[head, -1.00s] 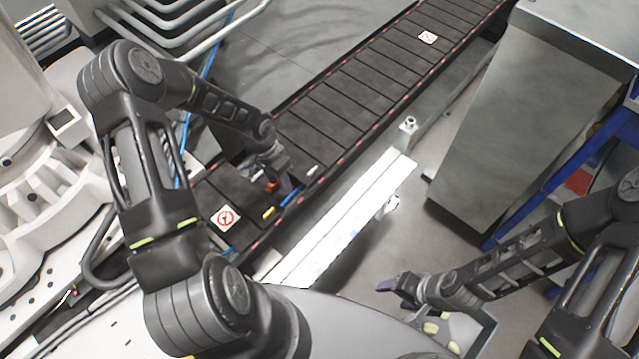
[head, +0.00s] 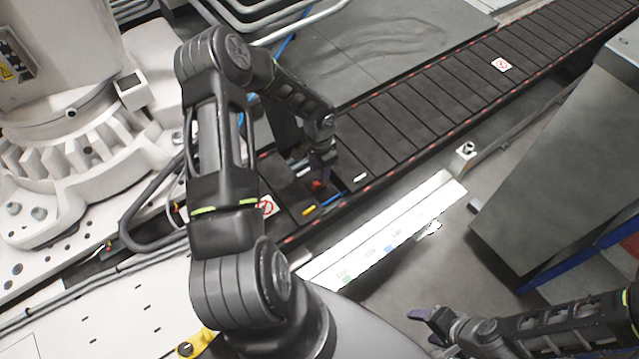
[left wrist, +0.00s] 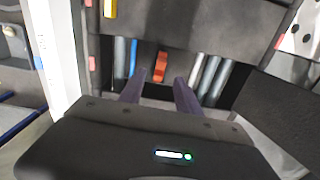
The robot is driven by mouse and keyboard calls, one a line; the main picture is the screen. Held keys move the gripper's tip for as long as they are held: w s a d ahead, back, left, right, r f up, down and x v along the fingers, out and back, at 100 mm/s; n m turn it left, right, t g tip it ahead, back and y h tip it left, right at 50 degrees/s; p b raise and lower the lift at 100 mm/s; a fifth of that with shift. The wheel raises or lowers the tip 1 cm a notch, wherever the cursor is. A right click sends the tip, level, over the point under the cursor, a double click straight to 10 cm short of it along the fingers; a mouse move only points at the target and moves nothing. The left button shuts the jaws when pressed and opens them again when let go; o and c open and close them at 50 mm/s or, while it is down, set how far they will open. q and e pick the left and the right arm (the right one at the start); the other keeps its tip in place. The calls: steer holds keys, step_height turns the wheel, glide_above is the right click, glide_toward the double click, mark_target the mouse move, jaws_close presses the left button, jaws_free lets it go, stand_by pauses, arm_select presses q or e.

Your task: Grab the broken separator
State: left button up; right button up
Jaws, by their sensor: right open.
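A small orange-red piece (left wrist: 161,66) lies over the exposed rollers in a gap in the dark conveyor; it looks like the separator, though I cannot see any break. It also shows in the head view (head: 317,185), partly hidden by my left gripper (head: 321,165). In the left wrist view my left gripper (left wrist: 158,85) has its purple fingers apart, with the piece beyond and between their tips, not visibly held. My right gripper (head: 428,316) is open and empty at the lower right of the head view, away from the conveyor (head: 440,95).
A yellow piece (head: 309,210), a blue piece (head: 333,200) and a white piece (head: 360,177) lie near the gap. A bright white rail (head: 385,235) runs along the conveyor's near side. A large white machine (head: 70,130) stands left; a grey cabinet (head: 555,170) stands right.

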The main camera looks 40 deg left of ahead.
mark_target(319, 181)
arm_select(q)
steer(key=shift+f, duration=2.65)
jaws_close()
